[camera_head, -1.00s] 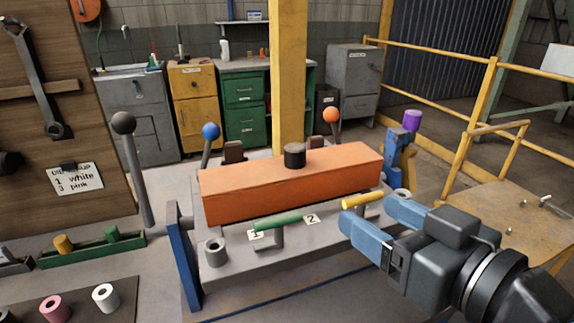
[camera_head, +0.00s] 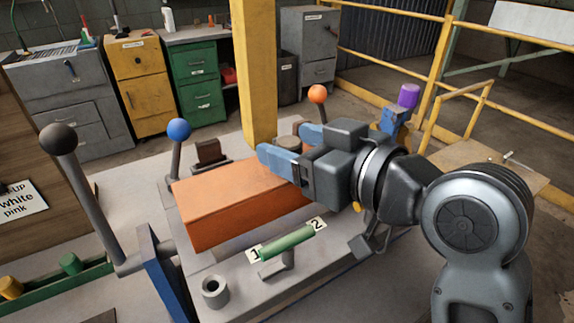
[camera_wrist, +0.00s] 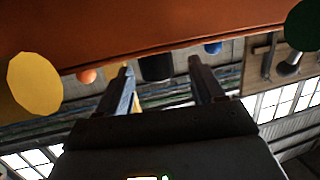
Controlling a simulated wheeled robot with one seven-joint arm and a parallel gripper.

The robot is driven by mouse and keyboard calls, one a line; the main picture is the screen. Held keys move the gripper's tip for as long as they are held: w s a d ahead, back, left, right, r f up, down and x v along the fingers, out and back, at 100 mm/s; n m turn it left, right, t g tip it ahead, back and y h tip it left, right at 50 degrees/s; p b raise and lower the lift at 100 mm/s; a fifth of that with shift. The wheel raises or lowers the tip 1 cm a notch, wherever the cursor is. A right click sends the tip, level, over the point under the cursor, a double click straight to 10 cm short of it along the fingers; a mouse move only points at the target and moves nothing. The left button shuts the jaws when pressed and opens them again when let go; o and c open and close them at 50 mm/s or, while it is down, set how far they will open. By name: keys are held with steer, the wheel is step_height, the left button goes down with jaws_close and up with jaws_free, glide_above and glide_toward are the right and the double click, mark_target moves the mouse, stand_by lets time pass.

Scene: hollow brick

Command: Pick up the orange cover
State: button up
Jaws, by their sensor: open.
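The orange cover (camera_head: 225,205) is a long block lying on the grey bench fixture; my gripper and arm hide its right part. Its dark round knob (camera_head: 287,142) stands up on top. My gripper (camera_head: 283,141) is open above the cover, with its blue fingers on either side of the knob in the head view. In the wrist view, the orange cover (camera_wrist: 150,25) fills the top, and the dark knob (camera_wrist: 156,67) appears between the fingertips of my gripper (camera_wrist: 159,68). I cannot tell whether the fingers touch the knob.
A green handle (camera_head: 287,242) with labels 1 and 2 is in front of the cover. Levers with black (camera_head: 58,138), blue (camera_head: 179,129) and orange (camera_head: 317,94) balls stand around it. A purple-topped post (camera_head: 408,96) is at the right, and a yellow column (camera_head: 256,75) rises behind.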

mark_target(280, 140)
steer(key=shift+x, duration=1.75)
steer(key=c, duration=1.2)
